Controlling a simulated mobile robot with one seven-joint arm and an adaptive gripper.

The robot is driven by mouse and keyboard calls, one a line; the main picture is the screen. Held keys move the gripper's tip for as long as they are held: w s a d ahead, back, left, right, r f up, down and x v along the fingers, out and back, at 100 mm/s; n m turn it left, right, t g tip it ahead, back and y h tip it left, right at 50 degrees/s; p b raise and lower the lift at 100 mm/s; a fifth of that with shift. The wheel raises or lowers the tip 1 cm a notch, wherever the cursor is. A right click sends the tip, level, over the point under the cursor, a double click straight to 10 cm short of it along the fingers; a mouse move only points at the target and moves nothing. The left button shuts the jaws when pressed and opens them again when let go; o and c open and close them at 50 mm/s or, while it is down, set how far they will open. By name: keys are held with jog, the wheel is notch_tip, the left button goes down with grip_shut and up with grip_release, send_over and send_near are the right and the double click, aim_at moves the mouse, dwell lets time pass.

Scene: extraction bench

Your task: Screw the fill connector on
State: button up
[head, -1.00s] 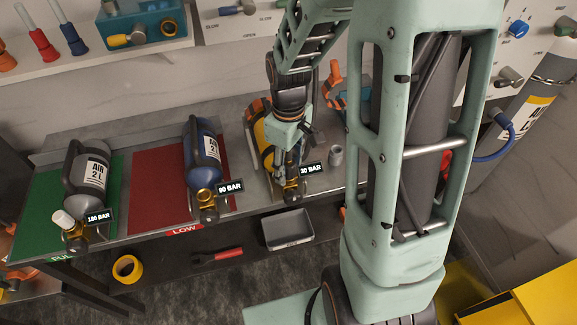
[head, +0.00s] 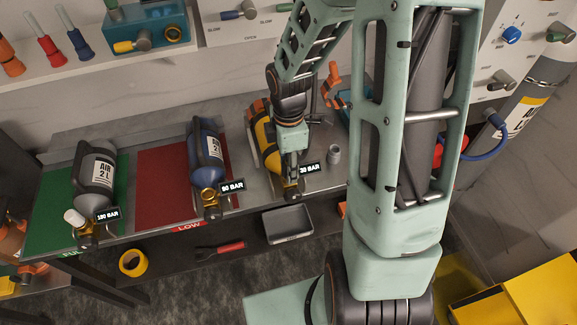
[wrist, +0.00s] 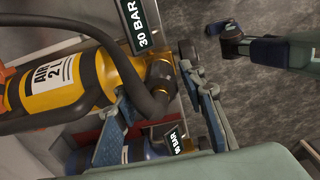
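A yellow air cylinder (head: 264,136) lies at the right of the bench, its valve end toward the front edge with a "30 BAR" tag (head: 309,168). In the wrist view the cylinder (wrist: 75,82) is at left, with a thick black hose-like loop (wrist: 112,48) curving to its dark valve end (wrist: 160,75). My gripper (head: 291,172) is over this valve end. In the wrist view its fingers (wrist: 158,92) stand apart on either side of it; contact is unclear. I cannot pick out the fill connector for certain.
A blue cylinder (head: 208,150) tagged 90 BAR lies on the red mat (head: 165,175). A small grey cup (head: 334,154) stands right of my gripper. A grey tray (head: 288,223) is below.

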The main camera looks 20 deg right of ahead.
grip_shut()
jog(key=m+b, duration=0.1)
jog(key=m, duration=0.2)
jog(key=shift+f+m, duration=0.15)
jog(key=shift+m, duration=0.15)
jog(key=shift+c, duration=0.3)
grip_release()
jog(key=shift+m, duration=0.3)
jog(key=o, duration=0.4)
jog(key=shift+o, duration=0.2)
notch_tip(320, 180, up, 12)
